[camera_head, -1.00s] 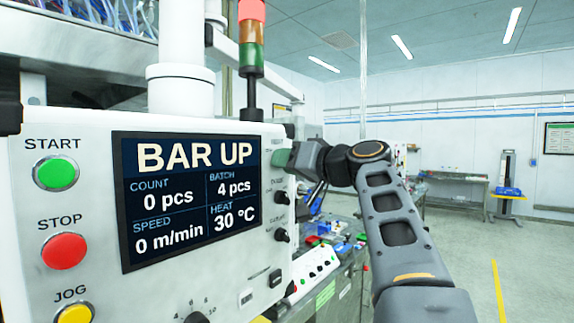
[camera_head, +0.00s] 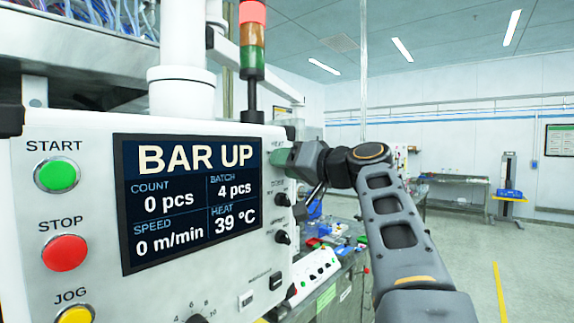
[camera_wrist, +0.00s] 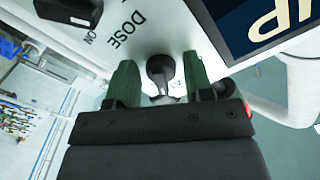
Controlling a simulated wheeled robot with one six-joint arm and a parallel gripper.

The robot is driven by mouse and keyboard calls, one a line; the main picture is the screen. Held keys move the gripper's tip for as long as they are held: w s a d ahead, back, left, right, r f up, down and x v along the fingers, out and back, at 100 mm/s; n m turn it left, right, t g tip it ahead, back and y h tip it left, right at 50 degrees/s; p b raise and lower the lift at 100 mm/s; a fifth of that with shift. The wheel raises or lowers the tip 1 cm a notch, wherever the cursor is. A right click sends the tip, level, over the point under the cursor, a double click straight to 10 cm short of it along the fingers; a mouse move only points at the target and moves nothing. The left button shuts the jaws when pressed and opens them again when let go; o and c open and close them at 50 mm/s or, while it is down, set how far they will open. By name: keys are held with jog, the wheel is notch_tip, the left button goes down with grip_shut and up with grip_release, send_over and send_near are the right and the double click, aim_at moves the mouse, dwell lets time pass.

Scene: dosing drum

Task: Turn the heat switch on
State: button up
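The heat switch (camera_wrist: 160,68) is a dark rotary knob on the white control panel. In the wrist view it sits between the two green fingers of my gripper (camera_wrist: 161,82), with a gap to each finger. The gripper is open around it. In the head view my gripper (camera_head: 282,159) is at the panel's right edge, just below the HEAT lettering, and hides the switch. The display (camera_head: 187,198) reads BAR UP and heat 39 °C.
Two more dark knobs, the DOSE one (camera_head: 283,199) and another (camera_head: 282,237), sit below my gripper. Green START (camera_head: 57,175), red STOP (camera_head: 64,252) and yellow JOG (camera_head: 75,314) buttons line the panel's left. Open floor lies to the right.

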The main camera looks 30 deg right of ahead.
jog(key=shift+o, duration=0.7)
jog(key=b+v, duration=0.3)
jog(key=v, duration=1)
jog(key=shift+s+b, duration=0.35)
jog(key=shift+s, duration=0.05)
jog(key=shift+d, duration=0.1)
